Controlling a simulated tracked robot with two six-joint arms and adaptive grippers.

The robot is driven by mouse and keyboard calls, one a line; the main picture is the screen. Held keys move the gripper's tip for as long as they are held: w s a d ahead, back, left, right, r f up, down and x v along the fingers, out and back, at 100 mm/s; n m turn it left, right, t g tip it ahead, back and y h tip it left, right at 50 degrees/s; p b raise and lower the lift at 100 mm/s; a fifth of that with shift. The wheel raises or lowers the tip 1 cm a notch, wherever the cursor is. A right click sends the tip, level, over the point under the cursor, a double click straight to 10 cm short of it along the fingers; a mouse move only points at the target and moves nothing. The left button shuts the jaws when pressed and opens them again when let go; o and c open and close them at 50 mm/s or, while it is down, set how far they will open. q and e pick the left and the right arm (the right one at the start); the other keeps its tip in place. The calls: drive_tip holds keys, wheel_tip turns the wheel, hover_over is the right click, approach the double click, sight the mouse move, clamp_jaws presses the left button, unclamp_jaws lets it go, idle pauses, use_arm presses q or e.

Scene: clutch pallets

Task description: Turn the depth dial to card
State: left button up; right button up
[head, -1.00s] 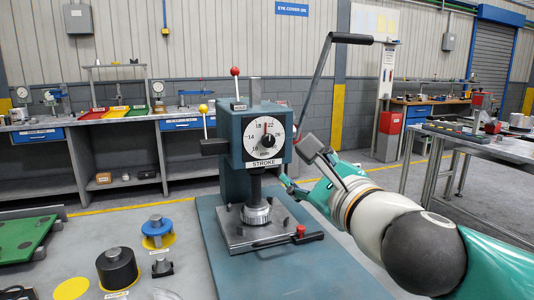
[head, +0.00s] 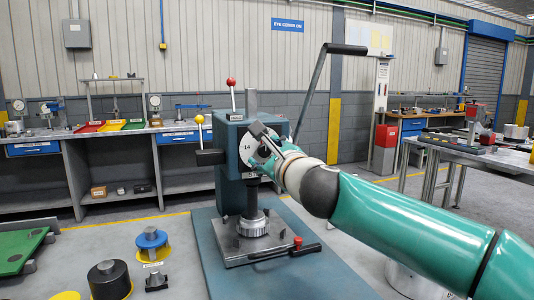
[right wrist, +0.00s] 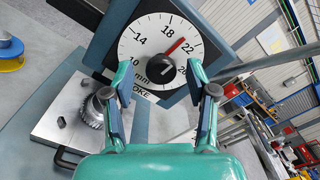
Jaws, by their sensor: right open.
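The depth dial (right wrist: 165,52) is a white round face with black numbers on the blue press. In the head view my arm covers most of the dial face (head: 247,146). My right gripper (right wrist: 160,76) is open, with one finger on each side of the knob and clear space beside it. It also shows in the head view in front of the dial (head: 267,143). My left gripper is not in view. I cannot make out a card value.
The press (head: 228,135) has a yellow-knobbed lever at left, a red-knobbed rod on top and a long black-handled lever (head: 345,49) at right. Below is a metal base plate (head: 232,247) with a red-knobbed bar. Blue and black round parts stand front left.

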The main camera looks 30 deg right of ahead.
drive_tip(key=shift+w+d, duration=0.15)
drive_tip(key=shift+w, duration=0.15)
clamp_jaws()
drive_tip(key=shift+n+p, duration=0.3)
drive_tip(key=shift+f, duration=0.1)
unclamp_jaws()
drive_tip(key=shift+s, duration=0.1)
